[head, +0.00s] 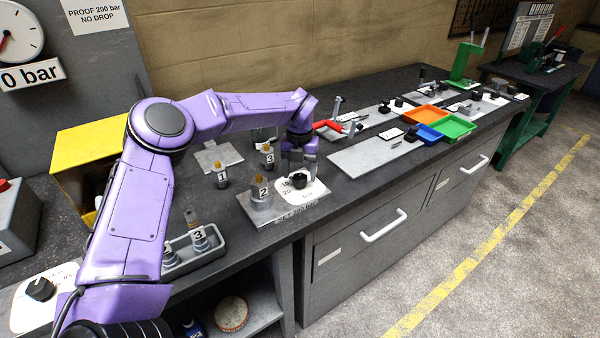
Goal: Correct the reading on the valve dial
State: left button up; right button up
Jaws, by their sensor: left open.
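The valve dial (315,190) is a white plate with dark numbers and a black knob (299,180). It sits on a grey metal block (258,207) whose front edge carries a label that seems to read "SET 200 BAR". The dial's pointer and exact reading are too small to tell. My left gripper (298,166) is open and points down just above and behind the knob. I cannot tell whether its fingers touch the knob. A cylindrical part marked 2 (262,190) stands on the block, left of the dial. My right gripper is not in view.
Parts marked 1 (222,178) and 3 (268,157) stand close by. A grey tray (213,250) holds more parts. A round gauge (16,33) hangs at top left. Orange (421,115), blue and green bins lie further right.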

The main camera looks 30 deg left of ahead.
aim_at(300, 176)
pick_arm(q)
notch_tip(300, 176, up, 10)
jog(key=b, duration=0.1)
dwell(0.5)
